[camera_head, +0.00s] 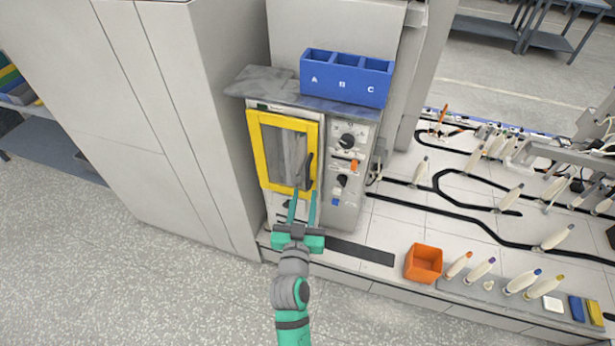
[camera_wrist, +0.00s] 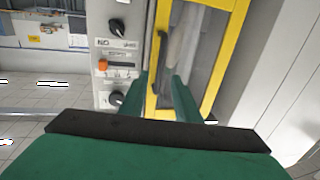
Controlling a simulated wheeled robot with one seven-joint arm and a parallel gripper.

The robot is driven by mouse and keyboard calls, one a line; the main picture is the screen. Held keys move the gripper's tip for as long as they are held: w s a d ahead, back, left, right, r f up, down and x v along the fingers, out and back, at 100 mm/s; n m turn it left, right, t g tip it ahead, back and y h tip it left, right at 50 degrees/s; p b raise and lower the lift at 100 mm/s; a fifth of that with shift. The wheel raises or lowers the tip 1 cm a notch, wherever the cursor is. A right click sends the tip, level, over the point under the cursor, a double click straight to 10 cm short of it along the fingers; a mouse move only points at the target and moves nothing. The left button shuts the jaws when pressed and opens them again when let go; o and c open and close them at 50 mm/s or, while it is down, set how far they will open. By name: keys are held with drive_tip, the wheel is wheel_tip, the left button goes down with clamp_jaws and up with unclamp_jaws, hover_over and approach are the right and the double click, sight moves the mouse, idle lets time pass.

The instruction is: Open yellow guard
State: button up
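The yellow guard (camera_head: 258,150) is a yellow-framed door with a clear pane on the front of the grey machine. It looks closed, and its frame also shows in the wrist view (camera_wrist: 231,45). A black vertical handle (camera_head: 308,171) sits on its right side in the head view. In the wrist view the handle (camera_wrist: 161,55) lies ahead, between the lines of the two fingers. My gripper (camera_head: 304,194) is open, with green fingers apart at the guard's lower right edge. The wrist view shows the gap between the fingertips (camera_wrist: 160,80); contact with the handle cannot be told.
A control panel (camera_head: 346,160) with black knobs and an orange switch stands right of the guard. A blue bin marked A, B, C (camera_head: 343,90) sits on top. A tall grey cabinet (camera_head: 215,100) stands close at left. An orange box (camera_head: 423,263) and several bobbins lie at right.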

sight(307, 179)
drive_tip(key=w, duration=0.6)
drive_tip(key=shift+w+d, duration=0.3)
drive_tip(key=shift+w, duration=0.1)
drive_tip(key=shift+w+d, duration=0.25)
drive_tip(key=shift+w, duration=0.35)
drive_tip(key=shift+a, duration=0.1)
clamp_jaws()
